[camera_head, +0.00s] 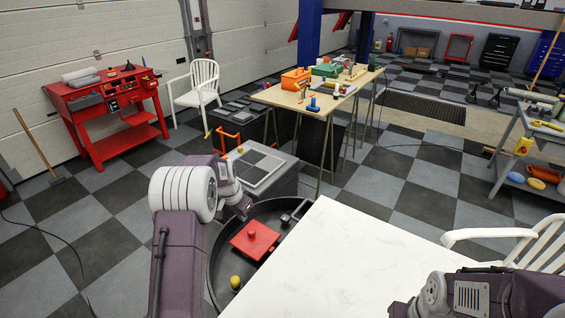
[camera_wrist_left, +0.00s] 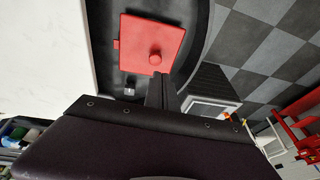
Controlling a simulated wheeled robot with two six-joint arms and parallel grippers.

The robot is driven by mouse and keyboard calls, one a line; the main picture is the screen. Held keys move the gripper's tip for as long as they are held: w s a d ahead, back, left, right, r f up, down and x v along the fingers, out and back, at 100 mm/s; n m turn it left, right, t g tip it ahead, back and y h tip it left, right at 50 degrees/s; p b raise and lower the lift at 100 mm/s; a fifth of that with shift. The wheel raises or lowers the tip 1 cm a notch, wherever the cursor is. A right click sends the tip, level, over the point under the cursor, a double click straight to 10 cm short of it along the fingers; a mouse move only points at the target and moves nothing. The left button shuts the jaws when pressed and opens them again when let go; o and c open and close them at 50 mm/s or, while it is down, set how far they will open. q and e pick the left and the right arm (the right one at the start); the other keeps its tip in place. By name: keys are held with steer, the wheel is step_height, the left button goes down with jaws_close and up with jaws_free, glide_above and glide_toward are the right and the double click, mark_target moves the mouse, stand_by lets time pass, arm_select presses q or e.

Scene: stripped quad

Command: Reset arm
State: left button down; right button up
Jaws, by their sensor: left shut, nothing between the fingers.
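My left arm (camera_head: 180,245) rises from the bottom and bends over at the white joint. My left gripper (camera_head: 243,212) points down above the far left rim of a round black tray. It is shut and empty. In the left wrist view its closed dark fingers (camera_wrist_left: 161,92) stand in front of the lower edge of a red square piece with a round knob (camera_wrist_left: 150,45). I cannot tell from this view how far apart they are. Part of my right arm (camera_head: 490,295) shows at the bottom right; its gripper is out of view.
The round black tray (camera_head: 213,262) also holds a yellow knobbed piece (camera_head: 235,283) and a small dark piece (camera_head: 285,220). A white tabletop (camera_head: 340,265) lies to the right. A grey box (camera_head: 285,182) stands behind. A white chair (camera_head: 520,240) is at right.

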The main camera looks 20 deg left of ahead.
arm_select(q)
steer(key=d+r+m, duration=0.1)
steer(key=d+r, duration=0.4)
steer(key=r, duration=0.1)
steer(key=s+d+r, duration=0.1)
steer(key=s+d, duration=0.5)
steer(key=s, duration=0.1)
steer(key=s+d+f+n+g, duration=0.1)
steer(key=s+f+n, duration=0.1)
steer(key=s, duration=0.7)
steer(key=s+d+f+n+g, duration=0.1)
steer(key=s+f, duration=0.3)
steer(key=s, duration=0.5)
steer(key=shift+s+n, duration=0.4)
steer(key=shift+n, duration=0.5)
steer(key=shift+d, duration=0.1)
arm_select(e)
steer(key=c, duration=0.4)
arm_select(q)
steer(key=shift+s, duration=0.15)
arm_select(e)
steer(key=shift+o, duration=0.2)
steer(key=shift+d, duration=0.1)
